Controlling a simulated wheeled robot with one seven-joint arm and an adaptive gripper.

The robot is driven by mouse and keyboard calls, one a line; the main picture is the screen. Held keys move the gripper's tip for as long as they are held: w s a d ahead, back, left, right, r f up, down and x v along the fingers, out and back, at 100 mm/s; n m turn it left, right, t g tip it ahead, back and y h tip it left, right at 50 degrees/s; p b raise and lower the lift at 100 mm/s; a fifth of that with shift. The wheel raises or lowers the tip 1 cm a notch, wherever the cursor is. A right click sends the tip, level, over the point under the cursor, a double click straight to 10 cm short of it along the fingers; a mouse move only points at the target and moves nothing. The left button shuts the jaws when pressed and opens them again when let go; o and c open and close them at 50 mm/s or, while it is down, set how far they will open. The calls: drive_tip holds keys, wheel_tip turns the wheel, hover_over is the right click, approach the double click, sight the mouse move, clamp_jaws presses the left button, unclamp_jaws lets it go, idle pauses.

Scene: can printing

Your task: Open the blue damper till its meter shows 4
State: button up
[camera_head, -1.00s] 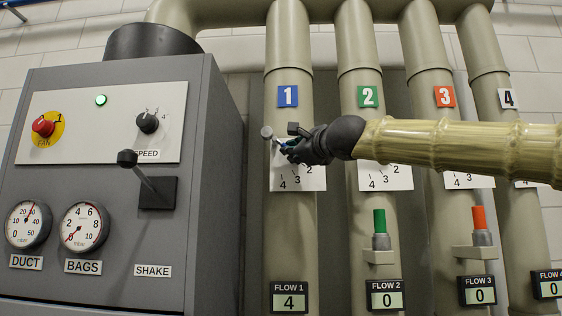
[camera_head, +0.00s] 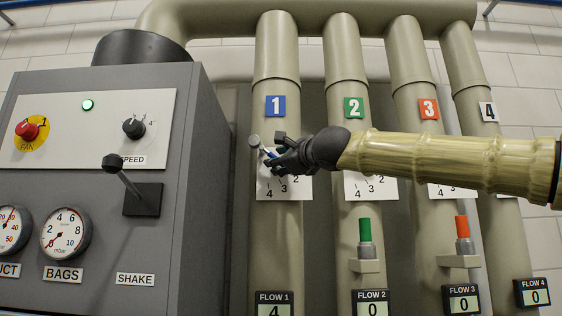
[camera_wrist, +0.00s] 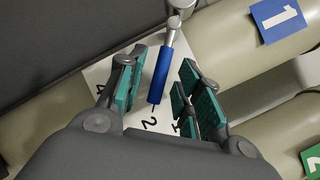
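The blue damper handle (camera_head: 265,152) sits on pipe 1 over a white scale plate (camera_head: 268,186); it also shows in the wrist view (camera_wrist: 161,76), joined to a grey metal pivot. The FLOW 1 meter (camera_head: 274,308) below reads 4, its lower edge cut off by the frame. My gripper (camera_head: 274,151) is at the handle, coming from the right. In the wrist view my gripper (camera_wrist: 164,62) has its green-padded fingers spread, one on each side of the handle, with gaps showing. Part of the scale is hidden behind the fingers.
Green handle (camera_head: 365,235) and orange handle (camera_head: 462,230) stand upright on pipes 2 and 3, below my arm. The FLOW 2 (camera_head: 371,308), FLOW 3 (camera_head: 462,301) and FLOW 4 (camera_head: 533,293) meters read 0. A grey control cabinet (camera_head: 205,200) with a SHAKE lever stands at left.

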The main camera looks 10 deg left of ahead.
drive_tip(key=v, duration=1.2)
drive_tip(key=shift+d, duration=0.15)
